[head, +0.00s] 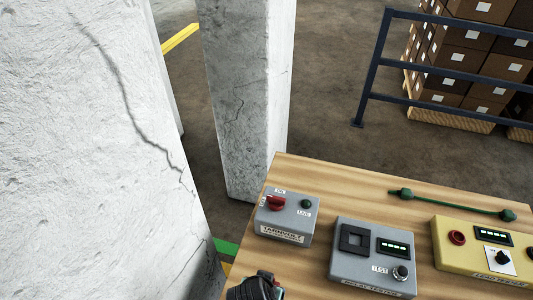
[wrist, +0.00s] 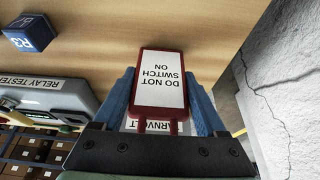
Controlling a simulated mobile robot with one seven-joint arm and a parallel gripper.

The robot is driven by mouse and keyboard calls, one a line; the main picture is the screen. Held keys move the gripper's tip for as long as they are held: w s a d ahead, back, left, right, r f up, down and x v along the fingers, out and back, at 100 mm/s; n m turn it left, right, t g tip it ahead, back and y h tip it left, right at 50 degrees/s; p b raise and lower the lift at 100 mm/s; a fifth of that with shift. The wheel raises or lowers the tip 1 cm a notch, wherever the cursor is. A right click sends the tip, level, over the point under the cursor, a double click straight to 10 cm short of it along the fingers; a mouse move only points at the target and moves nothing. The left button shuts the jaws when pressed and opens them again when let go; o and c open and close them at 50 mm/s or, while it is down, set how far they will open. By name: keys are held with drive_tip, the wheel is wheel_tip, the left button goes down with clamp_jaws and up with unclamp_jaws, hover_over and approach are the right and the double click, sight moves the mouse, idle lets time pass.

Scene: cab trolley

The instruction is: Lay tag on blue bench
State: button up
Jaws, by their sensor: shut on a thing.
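The tag (wrist: 160,80) is a white plate with a red frame, reading "DO NOT SWITCH ON", upside down in the wrist view. My gripper (wrist: 168,105) is shut on it, with a blue finger on each side of its lower part. In the head view, the dark end of my gripper (head: 255,288) shows at the bottom edge, by the near left part of the wooden table; the tag is hardly visible there. No blue bench can be made out in either view.
The wooden table (head: 335,180) bears a grey Tarnvolt box (head: 287,232) with a red switch, a grey relay tester (head: 360,278), a yellow box (head: 455,262) and a green cable (head: 455,203). A blue R3 block (wrist: 28,33) shows in the wrist view. White pillars (head: 245,100) stand left.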

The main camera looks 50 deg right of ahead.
drive_tip(key=shift+f, duration=0.1)
drive_tip(key=o, duration=1.3)
drive_tip(key=v, duration=1.2)
drive_tip(key=shift+s, duration=0.1)
